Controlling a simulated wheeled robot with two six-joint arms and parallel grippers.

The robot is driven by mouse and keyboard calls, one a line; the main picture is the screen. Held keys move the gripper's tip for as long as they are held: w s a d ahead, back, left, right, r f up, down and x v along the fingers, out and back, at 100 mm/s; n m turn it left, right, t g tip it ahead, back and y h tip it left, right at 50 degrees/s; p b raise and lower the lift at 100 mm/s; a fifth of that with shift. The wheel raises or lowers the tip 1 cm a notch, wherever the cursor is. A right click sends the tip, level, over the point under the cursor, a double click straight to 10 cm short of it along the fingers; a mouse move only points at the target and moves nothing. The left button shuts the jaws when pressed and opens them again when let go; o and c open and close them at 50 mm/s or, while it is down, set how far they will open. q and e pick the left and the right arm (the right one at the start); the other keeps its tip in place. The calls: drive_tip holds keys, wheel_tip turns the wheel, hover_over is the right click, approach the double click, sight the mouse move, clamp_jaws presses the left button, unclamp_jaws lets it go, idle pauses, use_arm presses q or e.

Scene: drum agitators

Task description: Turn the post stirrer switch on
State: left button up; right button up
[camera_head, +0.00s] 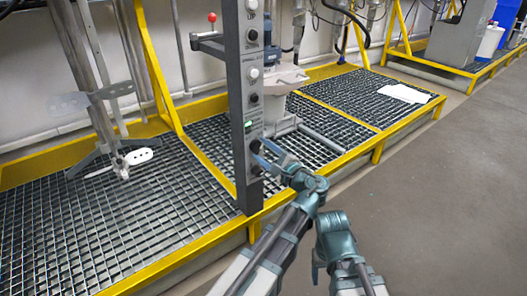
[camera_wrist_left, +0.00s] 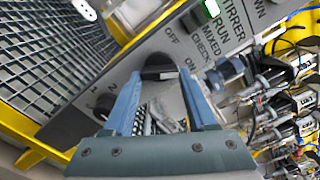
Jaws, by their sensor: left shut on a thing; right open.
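The grey control post (camera_head: 232,100) stands upright at the platform's front edge, with several black and white knobs down its face. In the left wrist view its panel carries the words OFF, ON, CHECK, MIXED, RUN and STIRRER. A black switch knob (camera_wrist_left: 158,72) sits between the OFF and ON marks. My left gripper (camera_head: 262,155) reaches the lower part of the post; in the wrist view its blue fingers (camera_wrist_left: 160,88) are shut on the knob from both sides. The knob's exact pointing is hidden. My right gripper (camera_head: 318,262) is open and empty, low over the floor.
A green lamp (camera_wrist_left: 212,8) is lit on the panel; a second knob (camera_wrist_left: 104,106) lies beside 1 and 2 marks. Behind the post is a mixer vessel (camera_head: 284,78). A grey stirrer stand (camera_head: 105,130) is left. Yellow rails edge the grating; floor at right is clear.

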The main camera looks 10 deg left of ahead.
use_arm(q)
drive_tip(key=shift+m, duration=0.8)
drive_tip(key=shift+f, duration=0.1)
drive_tip(key=o, duration=1.4)
drive_tip(key=shift+c, duration=0.2)
drive_tip(key=shift+s, duration=0.15)
use_arm(e)
drive_tip(key=shift+d, duration=0.1)
